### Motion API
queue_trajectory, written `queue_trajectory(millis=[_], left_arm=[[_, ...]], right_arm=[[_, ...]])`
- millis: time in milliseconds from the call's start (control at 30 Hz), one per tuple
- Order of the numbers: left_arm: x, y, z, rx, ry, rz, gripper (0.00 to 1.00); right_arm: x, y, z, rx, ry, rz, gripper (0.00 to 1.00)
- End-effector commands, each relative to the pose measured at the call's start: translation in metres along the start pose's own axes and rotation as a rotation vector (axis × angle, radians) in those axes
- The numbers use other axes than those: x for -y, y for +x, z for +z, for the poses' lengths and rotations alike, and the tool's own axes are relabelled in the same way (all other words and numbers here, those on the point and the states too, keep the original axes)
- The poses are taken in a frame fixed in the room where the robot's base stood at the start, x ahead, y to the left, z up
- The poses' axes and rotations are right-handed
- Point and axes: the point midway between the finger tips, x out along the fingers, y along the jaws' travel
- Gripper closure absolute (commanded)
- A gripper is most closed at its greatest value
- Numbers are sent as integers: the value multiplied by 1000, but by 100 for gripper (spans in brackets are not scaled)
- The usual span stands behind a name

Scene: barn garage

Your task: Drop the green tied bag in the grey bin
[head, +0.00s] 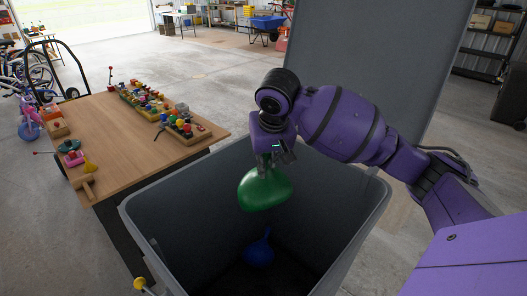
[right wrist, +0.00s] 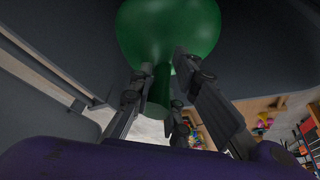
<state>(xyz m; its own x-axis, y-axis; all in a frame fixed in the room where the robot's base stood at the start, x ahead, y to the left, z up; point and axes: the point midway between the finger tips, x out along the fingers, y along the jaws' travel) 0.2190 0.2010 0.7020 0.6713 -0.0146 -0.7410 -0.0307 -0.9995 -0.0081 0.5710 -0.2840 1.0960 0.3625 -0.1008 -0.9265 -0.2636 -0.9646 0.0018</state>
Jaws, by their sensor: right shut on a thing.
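The green tied bag (head: 264,189) hangs from my right gripper (head: 272,158), which is shut on its tied neck. In the head view the bag is over the open mouth of the grey bin (head: 165,249), its lower part below the level of the back rim. In the right wrist view the round green bag (right wrist: 168,35) fills the top middle, with its neck between the fingers of the right gripper (right wrist: 165,75). A blue tied bag (head: 259,253) lies on the floor of the bin. My left gripper is in neither view.
The bin's grey lid (head: 375,65) stands upright behind it. A wooden table (head: 122,147) with colourful toys on it is left of the bin. Bicycles (head: 35,80) stand at the far left. Open concrete floor lies behind.

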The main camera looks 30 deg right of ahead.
Motion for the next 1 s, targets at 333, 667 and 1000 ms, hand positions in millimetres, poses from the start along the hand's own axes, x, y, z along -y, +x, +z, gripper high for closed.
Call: queue_trajectory(millis=[333, 667, 1000], left_arm=[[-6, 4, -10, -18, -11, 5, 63], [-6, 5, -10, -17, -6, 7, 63], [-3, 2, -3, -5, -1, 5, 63]], right_arm=[[0, -3, -3, -11, 2, -3, 76], [0, -2, -2, -8, 1, -2, 62], [0, -33, -2, -11, 1, -2, 62]])
